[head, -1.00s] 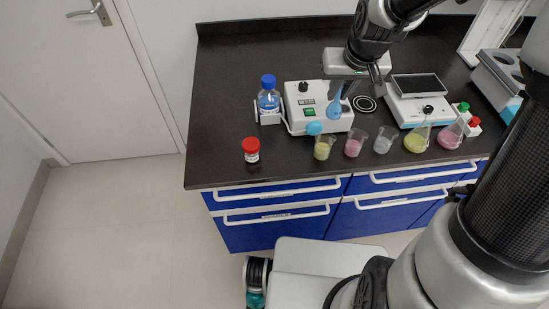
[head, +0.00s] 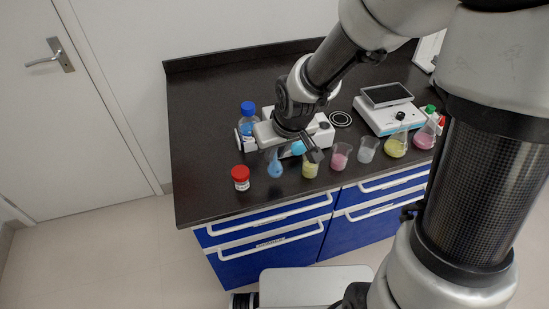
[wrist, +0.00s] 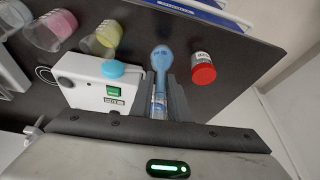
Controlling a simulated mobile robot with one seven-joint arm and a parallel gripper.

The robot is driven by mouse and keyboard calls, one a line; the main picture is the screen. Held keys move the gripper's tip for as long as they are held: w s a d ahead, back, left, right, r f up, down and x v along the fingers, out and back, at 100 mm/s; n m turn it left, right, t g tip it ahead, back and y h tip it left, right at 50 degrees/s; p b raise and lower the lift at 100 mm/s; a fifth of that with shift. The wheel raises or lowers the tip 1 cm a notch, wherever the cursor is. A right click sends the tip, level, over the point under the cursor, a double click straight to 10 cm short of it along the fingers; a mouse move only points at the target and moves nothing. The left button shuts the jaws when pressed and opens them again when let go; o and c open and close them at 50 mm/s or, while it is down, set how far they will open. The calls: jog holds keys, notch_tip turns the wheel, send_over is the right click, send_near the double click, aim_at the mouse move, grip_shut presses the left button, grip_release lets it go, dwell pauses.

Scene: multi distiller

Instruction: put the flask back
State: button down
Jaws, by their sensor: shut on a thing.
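The flask (head: 275,168) is a small round-bottomed flask with blue liquid. It hangs below my gripper (head: 276,152), between the red-capped jar and the yellow beaker, in front of the white device. In the wrist view the flask's blue bulb (wrist: 161,58) sticks out past the fingertips of my gripper (wrist: 163,82), which are shut on its clear neck. I cannot tell whether the bulb touches the bench. The white device (wrist: 95,90) has a green switch and a light-blue round part (wrist: 112,68) at its front edge. My wrist hides much of the device in the head view.
A red-capped jar (head: 241,178) stands to the left, and a blue-capped bottle (head: 247,122) behind it. Beakers with yellow (head: 310,168), pink (head: 340,157) and pale (head: 367,150) contents line the front. A balance (head: 388,110) stands at the back right.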

aim_at(277, 158)
jog(key=shift+f+b, duration=0.55)
jog(key=shift+f, duration=1.35)
jog(key=shift+f, duration=0.2)
jog(key=c, duration=1.7)
grip_release()
jog(key=shift+r, duration=0.1)
jog(key=shift+r, duration=0.25)
jog(key=p+v, duration=0.5)
jog(key=v, duration=0.6)
jog(key=shift+s+d+r+p, duration=0.1)
jog(key=shift+s+r+p, duration=0.1)
jog(key=shift+r+p, duration=0.15)
